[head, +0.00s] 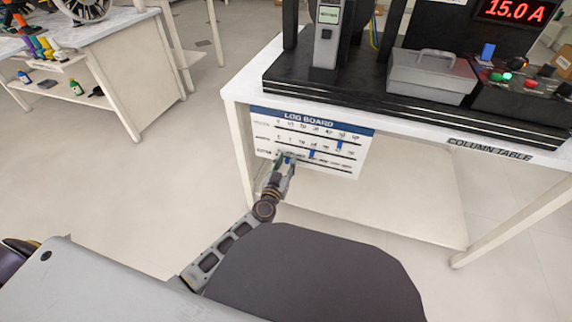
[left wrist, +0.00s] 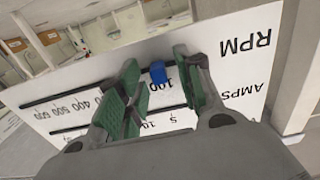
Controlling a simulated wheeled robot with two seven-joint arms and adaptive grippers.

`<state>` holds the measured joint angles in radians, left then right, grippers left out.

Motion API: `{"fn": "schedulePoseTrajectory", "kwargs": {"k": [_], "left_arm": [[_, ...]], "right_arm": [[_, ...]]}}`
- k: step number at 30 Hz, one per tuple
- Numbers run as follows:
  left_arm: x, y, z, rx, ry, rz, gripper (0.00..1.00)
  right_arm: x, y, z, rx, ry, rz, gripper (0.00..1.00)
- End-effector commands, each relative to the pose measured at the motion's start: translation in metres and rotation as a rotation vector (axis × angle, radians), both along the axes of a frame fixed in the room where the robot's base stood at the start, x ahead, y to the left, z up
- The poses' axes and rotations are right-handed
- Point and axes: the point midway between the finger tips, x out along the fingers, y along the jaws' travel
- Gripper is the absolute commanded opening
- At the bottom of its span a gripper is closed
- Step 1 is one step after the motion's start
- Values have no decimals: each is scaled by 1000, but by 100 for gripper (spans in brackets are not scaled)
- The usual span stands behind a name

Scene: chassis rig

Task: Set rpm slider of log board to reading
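The white log board (head: 325,173) hangs below the front edge of the column table, with a blue title strip and rows of scales. My left gripper (head: 285,160) is at the lower left of the board, by the rpm row. In the left wrist view, the board appears upside down, and the blue rpm slider (left wrist: 158,73) sits near the 100 mark. My left gripper's green-padded fingers (left wrist: 155,70) are open, one on each side of the slider, with visible gaps. Two other blue sliders show on the volts row (head: 340,146) and amps row (head: 312,154).
A lower shelf (head: 380,205) lies behind the board. Another bench (head: 120,50) stands at the left; open floor lies between.

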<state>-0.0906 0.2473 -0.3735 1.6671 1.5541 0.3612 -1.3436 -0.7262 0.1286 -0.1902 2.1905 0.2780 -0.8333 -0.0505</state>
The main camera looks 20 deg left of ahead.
Motion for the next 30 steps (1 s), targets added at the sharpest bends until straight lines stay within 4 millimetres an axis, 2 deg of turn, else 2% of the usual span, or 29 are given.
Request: {"fn": "schedulePoseTrajectory", "kwargs": {"k": [11, 19, 30], "left_arm": [[2, 0, 0, 0, 0, 0, 34], [2, 0, 0, 0, 0, 0, 0], [2, -1, 0, 0, 0, 0, 0]], "right_arm": [[5, 1, 3, 2, -10, -1, 36], [4, 1, 2, 3, -7, -1, 36], [-1, 1, 0, 3, 2, -1, 36]]}}
